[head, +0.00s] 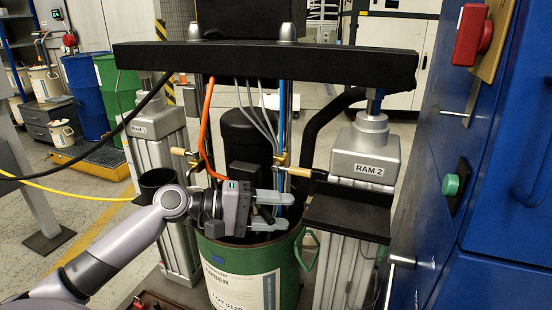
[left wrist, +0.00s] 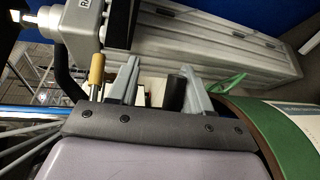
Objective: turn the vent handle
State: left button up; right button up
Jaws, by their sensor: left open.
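My left gripper (head: 272,210) is open above the rim of the green drum (head: 255,283), its fingers pointing right. In the left wrist view the open fingers (left wrist: 162,88) have a short black cylindrical grip (left wrist: 174,94) between them, nearer the finger on the right; this may be the vent handle. The same dark piece shows between the fingers in the head view (head: 265,213). Contact cannot be told. A brass fitting with a black bar (head: 300,172) sits above the gripper; a brass piece (left wrist: 97,70) shows beside the fingers in the wrist view. My right gripper is out of view.
The RAM 1 (head: 145,128) and RAM 2 (head: 366,157) columns flank the drum under a black crossbeam (head: 265,62). An orange hose (head: 206,125) and several cables hang near the gripper. A blue cabinet (head: 485,190) stands close on the right.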

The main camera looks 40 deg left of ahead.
pick_arm(q)
jog(key=o, duration=0.6)
jog(key=r+p, duration=0.1)
jog(key=r, duration=0.3)
jog(key=r+p, duration=0.1)
jog(key=r, duration=0.4)
jog(key=a+r+p, duration=0.1)
jog(key=r, duration=0.3)
jog(key=shift+w+r, duration=0.2)
jog(key=r, duration=0.1)
jog(key=d+r+p, duration=0.1)
jog(key=r, duration=0.3)
jog(key=shift+s+d+r, duration=0.1)
jog(key=shift+s+d, duration=0.1)
jog(key=shift+s, duration=0.15)
jog(key=c, duration=0.6)
jog(key=shift+w+a+r, duration=0.1)
jog(key=shift+a+r, duration=0.05)
jog(key=shift+r, duration=0.05)
